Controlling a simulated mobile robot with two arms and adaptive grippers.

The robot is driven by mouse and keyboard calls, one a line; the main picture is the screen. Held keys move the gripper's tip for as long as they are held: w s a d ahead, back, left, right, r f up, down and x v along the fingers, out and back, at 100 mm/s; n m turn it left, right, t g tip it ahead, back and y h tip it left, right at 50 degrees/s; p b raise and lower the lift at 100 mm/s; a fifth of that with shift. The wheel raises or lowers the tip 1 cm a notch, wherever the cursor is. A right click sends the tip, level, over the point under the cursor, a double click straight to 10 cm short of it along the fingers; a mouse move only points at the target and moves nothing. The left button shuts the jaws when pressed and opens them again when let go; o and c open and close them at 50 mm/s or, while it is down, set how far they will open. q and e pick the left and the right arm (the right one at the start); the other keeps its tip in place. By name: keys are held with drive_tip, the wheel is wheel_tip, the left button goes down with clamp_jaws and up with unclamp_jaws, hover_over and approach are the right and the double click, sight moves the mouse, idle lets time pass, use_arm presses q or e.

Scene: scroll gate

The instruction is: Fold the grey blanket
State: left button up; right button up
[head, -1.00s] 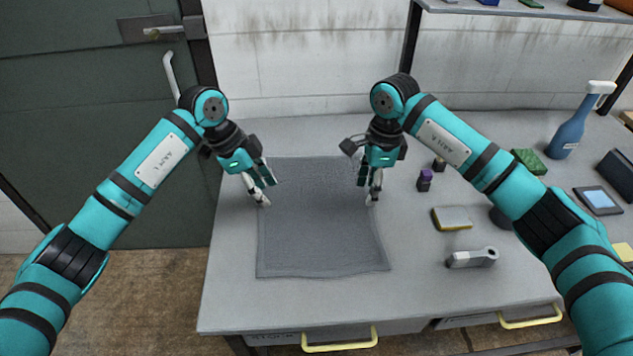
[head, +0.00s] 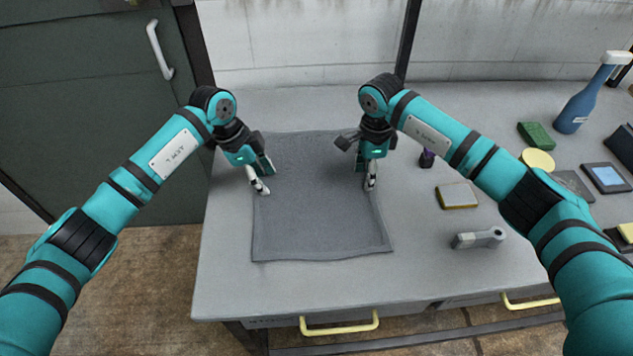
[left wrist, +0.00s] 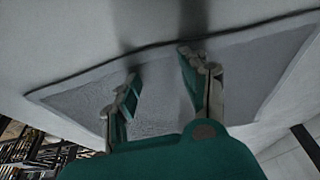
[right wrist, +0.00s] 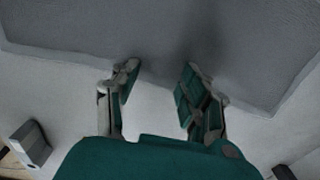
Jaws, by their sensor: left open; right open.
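The grey blanket (head: 318,215) lies flat and spread out on the table, its front edge slightly wavy. My left gripper (head: 262,187) is open at the blanket's left edge. In the left wrist view its two fingers (left wrist: 160,85) are apart, with the blanket (left wrist: 160,105) beyond and between them. My right gripper (head: 371,185) is open at the blanket's right edge. In the right wrist view its fingers (right wrist: 160,85) are apart, with the blanket's edge (right wrist: 150,72) running across behind them. Neither gripper holds cloth.
Right of the blanket on the table (head: 225,290) are a purple-capped bottle (head: 427,158), a yellow-edged pad (head: 457,195) and a grey tool (head: 478,238). Further right are a green sponge (head: 536,135), a blue spray bottle (head: 588,100) and a tablet (head: 606,177). The table's front strip is clear.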

use_arm(q)
drive_tip(key=shift+f, duration=0.2)
use_arm(e)
drive_tip(key=shift+f, duration=0.1)
use_arm(q)
drive_tip(key=shift+s, duration=0.1)
use_arm(e)
drive_tip(key=shift+f, duration=0.1)
drive_tip(key=shift+c, duration=0.2)
use_arm(q)
drive_tip(key=shift+f, duration=0.15)
clamp_jaws()
use_arm(e)
drive_tip(key=shift+s+f, duration=0.15)
clamp_jaws()
use_arm(q)
drive_tip(key=shift+s, duration=0.1)
use_arm(e)
drive_tip(key=shift+f, duration=0.1)
